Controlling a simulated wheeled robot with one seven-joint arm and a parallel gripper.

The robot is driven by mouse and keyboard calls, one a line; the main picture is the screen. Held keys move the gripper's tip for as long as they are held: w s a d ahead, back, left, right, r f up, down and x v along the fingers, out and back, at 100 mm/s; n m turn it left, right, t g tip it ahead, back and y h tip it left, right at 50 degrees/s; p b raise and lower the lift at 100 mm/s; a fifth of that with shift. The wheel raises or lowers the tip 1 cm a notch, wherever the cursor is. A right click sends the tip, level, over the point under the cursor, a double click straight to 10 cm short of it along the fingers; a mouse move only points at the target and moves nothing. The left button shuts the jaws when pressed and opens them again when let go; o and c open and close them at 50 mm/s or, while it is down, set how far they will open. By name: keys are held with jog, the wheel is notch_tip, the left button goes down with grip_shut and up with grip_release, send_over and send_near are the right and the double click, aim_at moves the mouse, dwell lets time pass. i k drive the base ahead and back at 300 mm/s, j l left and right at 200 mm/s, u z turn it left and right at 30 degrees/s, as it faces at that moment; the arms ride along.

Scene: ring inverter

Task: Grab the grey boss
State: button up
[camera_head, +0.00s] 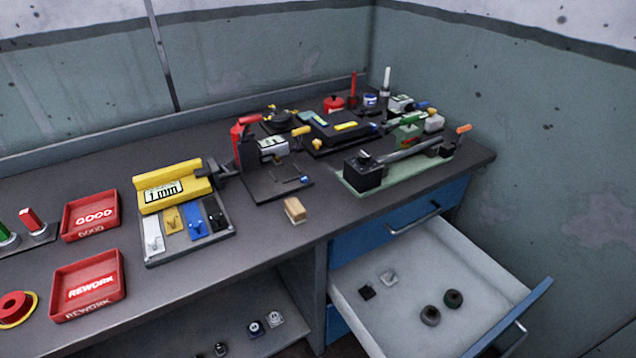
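The open drawer (385,325) at the lower right holds several small parts. Two are dark, round, ring-like pieces: a dark grey one (430,316) and a darker, brownish one (453,298) just behind it to the right. To their left lie a small black block (367,293) and a pale grey block (388,278). None is labelled, so I cannot tell for certain which part is the grey boss; the dark grey round piece is a likely match. My gripper is not in view.
The workbench (200,265) carries a red GOOD tray (90,216), a red REWORK tray (88,285), a yellow 1 mm gauge (172,187), a wooden block (295,210) and several fixtures. A lower shelf (215,325) holds small parts. The pulled-out drawer juts forward.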

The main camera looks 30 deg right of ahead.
aim_at(431, 315)
jog(key=k+z, duration=0.3)
jog(key=z, duration=0.15)
jog(key=k+l+z, duration=0.1)
jog(key=k+z, duration=0.15)
jog(key=z, duration=0.25)
